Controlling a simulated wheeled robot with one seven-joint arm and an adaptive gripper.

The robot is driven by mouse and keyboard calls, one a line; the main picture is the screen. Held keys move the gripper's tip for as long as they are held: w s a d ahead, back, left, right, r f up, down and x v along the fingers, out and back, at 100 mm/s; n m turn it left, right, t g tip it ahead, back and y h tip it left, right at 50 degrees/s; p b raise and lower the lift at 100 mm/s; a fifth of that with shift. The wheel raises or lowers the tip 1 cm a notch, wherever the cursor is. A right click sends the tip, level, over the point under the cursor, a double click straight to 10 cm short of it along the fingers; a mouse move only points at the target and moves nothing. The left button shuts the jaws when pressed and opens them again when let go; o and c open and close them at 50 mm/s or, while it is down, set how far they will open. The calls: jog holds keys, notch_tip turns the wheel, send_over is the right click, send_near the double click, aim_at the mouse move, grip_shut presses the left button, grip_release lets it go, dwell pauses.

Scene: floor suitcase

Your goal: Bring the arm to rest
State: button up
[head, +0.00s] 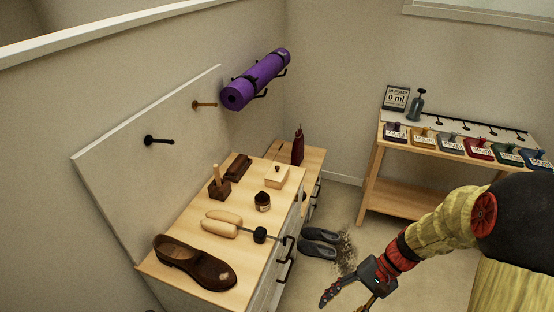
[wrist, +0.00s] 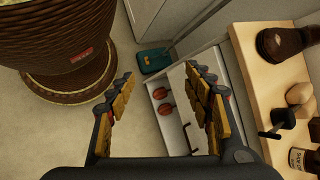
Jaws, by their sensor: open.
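My arm (head: 440,225) reaches in from the right in the head view, bent and pointing down to the left. My gripper (head: 345,296) hangs over the floor, in front of the wooden-topped cabinet (head: 205,255) and to its right. In the wrist view my gripper (wrist: 160,85) has its two fingers wide apart with nothing between them. Part of the gripper is cut off by the bottom edge of the head view.
A brown shoe (head: 195,262), a shoe tree (head: 222,222) and a jar (head: 262,201) stand on the cabinet. Grey shoes (head: 320,243) lie on the floor. A bench (head: 400,160) stands behind.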

jog(key=s+r+n+t+h, duration=0.1)
jog(key=r+n+t+h, duration=0.1)
jog(key=r, duration=0.6)
jog(key=s+d+r+n+t+h, duration=0.1)
jog(key=s+r+n+t+h, duration=0.1)
jog(key=r, duration=0.7)
jog(key=s+d+r+n+t+h, duration=0.1)
jog(key=s+r+t+h, duration=0.1)
jog(key=r, duration=0.6)
jog(key=t+h, duration=0.1)
jog(key=t, duration=0.1)
jog(key=shift+s+d+r+n+t+h+p, duration=0.2)
jog(key=shift+d+r+n+t+h+p, duration=0.1)
jog(key=shift+n+h+p, duration=0.1)
